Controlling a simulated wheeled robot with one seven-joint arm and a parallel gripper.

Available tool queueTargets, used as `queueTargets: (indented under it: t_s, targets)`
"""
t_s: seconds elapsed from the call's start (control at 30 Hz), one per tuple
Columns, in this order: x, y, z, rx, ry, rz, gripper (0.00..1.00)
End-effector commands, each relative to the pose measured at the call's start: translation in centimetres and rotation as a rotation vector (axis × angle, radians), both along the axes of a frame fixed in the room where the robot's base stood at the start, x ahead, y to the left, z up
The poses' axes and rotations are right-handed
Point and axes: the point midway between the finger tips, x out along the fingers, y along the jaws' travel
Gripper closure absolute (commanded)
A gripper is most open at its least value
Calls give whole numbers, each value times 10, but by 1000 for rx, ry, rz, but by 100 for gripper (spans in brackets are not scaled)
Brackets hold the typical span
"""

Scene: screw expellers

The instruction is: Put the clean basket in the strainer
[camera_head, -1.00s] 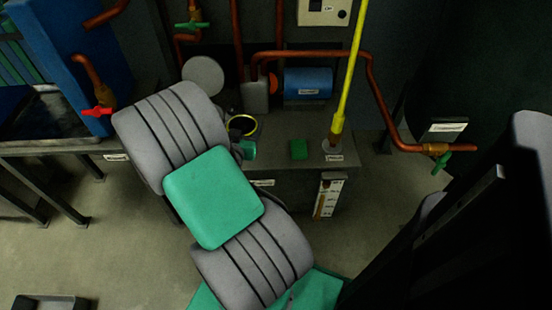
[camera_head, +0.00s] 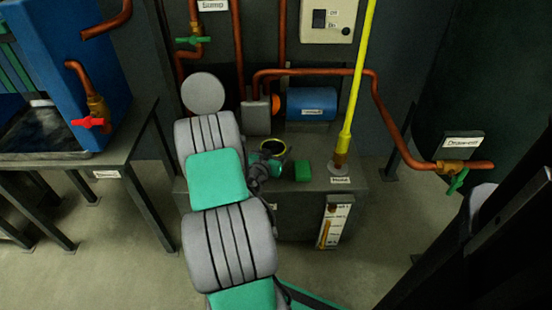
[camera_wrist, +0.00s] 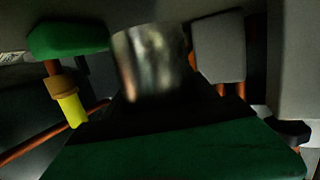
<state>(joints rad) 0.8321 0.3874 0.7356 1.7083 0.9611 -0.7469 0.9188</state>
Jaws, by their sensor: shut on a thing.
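The basket (camera_head: 273,146), with a yellow rim and a dark inside, shows over the grey bench in the head view. In the wrist view it is a blurred metallic cylinder (camera_wrist: 150,60) just beyond my gripper's dark parts. My gripper (camera_head: 264,162) is shut on the basket; the fingertips are mostly hidden. A round grey disc (camera_head: 203,93), perhaps the strainer's lid, stands upright behind my arm. The strainer's opening is not visible; my arm covers the bench below the disc.
A yellow pole (camera_head: 352,100) rises at the bench's right end. The grey pump body (camera_head: 257,117), blue motor (camera_head: 311,103) and copper pipes stand behind. A blue tank (camera_head: 70,60) is at left.

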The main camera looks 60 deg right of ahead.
Motion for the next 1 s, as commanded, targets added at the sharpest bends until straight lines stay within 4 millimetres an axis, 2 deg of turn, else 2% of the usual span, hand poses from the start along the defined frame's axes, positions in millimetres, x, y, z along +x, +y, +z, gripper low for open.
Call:
queueTargets:
  t_s: [0.13,0.2,0.57,0.6,0.87,1.0]
  targets:
    - [2,-3,-29,2,3,2,78]
    - [2,-4,-37,0,1,1,78]
    - [2,-3,-38,-1,-1,1,78]
    - [2,-3,-38,0,-1,1,33]
    - [2,-3,-37,0,0,0,12]
    - [2,-3,-37,0,0,0,12]
